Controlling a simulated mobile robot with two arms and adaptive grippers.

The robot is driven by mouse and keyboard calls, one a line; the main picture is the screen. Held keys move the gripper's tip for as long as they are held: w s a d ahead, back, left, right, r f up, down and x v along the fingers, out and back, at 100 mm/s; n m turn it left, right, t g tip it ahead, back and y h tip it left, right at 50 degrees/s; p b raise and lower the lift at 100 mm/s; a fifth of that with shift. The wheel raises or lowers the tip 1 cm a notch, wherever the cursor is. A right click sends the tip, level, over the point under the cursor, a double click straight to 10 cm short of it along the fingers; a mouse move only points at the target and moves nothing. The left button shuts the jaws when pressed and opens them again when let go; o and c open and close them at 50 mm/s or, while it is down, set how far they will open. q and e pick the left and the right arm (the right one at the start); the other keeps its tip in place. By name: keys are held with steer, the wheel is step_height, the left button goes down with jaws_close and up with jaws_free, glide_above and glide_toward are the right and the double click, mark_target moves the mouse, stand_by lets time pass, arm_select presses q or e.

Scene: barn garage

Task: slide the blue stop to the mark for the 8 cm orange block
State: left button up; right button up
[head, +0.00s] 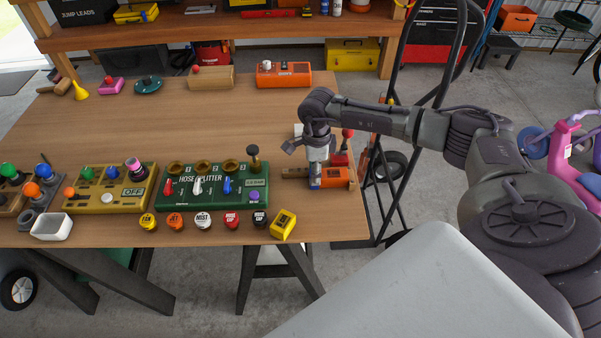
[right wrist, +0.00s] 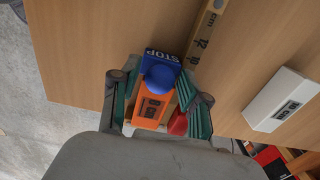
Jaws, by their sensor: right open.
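The blue stop (right wrist: 158,60), lettered STOP and topped by a round blue knob, sits beside the ruler strip (right wrist: 205,38), on which 10, 12 and cm can be read. It shows in the head view (head: 314,183) at the right end of the bench. The orange block (right wrist: 152,106) lies right against or very near the stop; it also shows in the head view (head: 336,177). My right gripper (right wrist: 160,92) is open over them, one finger on each side of the knob and block; contact is unclear. The mark's 8 is hidden. My left gripper is not in view.
A white labelled box (right wrist: 283,100) stands beside the ruler. A red part (right wrist: 178,124) shows by the right finger. On the bench (head: 215,110), the green hose splitter panel (head: 218,186) and yellow block (head: 284,224) lie left of the gripper. The bench's middle is clear.

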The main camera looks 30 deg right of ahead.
steer(key=shift+r+p, duration=2.05)
steer(key=shift+r, duration=1.35)
